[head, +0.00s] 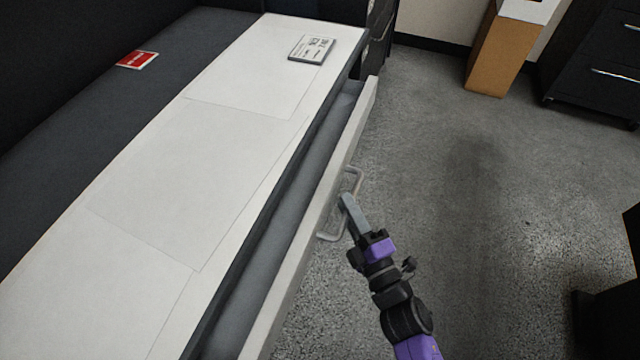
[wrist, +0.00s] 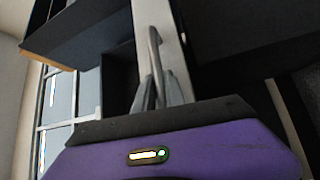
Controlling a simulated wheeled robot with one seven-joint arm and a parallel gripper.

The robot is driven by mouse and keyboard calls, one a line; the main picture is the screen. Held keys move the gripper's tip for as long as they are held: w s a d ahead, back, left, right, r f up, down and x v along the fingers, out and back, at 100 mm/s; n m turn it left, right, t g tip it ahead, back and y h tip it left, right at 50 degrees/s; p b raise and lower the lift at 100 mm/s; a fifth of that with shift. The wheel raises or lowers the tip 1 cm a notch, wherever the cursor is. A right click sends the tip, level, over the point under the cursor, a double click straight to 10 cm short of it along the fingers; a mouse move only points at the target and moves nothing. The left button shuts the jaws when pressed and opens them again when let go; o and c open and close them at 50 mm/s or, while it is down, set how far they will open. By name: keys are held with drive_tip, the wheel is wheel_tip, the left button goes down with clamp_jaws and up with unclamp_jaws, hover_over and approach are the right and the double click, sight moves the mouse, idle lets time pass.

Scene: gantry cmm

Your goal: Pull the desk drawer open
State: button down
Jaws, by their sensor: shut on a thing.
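The desk drawer (head: 306,208) is part way open along the right side of the white desk top (head: 180,200). A gap shows its grey inside between the desk edge and the drawer front. The drawer's handle (head: 357,184) is a metal loop standing out from the front. My gripper (head: 346,202) is at the handle and shut on its bar. In the wrist view the handle (wrist: 154,42) runs down between the two fingers of my gripper (wrist: 153,88), with the pale drawer front (wrist: 176,40) behind it.
A small sign plate (head: 312,48) lies at the far end of the desk top, and a red card (head: 137,60) lies on the dark surface at left. Grey floor (head: 480,210) is clear to the right. A cardboard box (head: 500,50) and a black cabinet (head: 600,65) stand at the back right.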

drive_tip(key=s+d+p, duration=0.3)
drive_tip(key=s+d, duration=0.2)
drive_tip(key=d, duration=0.9)
drive_tip(key=shift+s+d, duration=0.2)
drive_tip(key=shift+d, duration=0.1)
drive_tip(key=c, duration=1.4)
unclamp_jaws()
drive_tip(key=v, duration=0.7)
drive_tip(key=shift+s, duration=0.35)
drive_tip(key=shift+d+f, duration=0.1)
drive_tip(key=shift+d, duration=0.05)
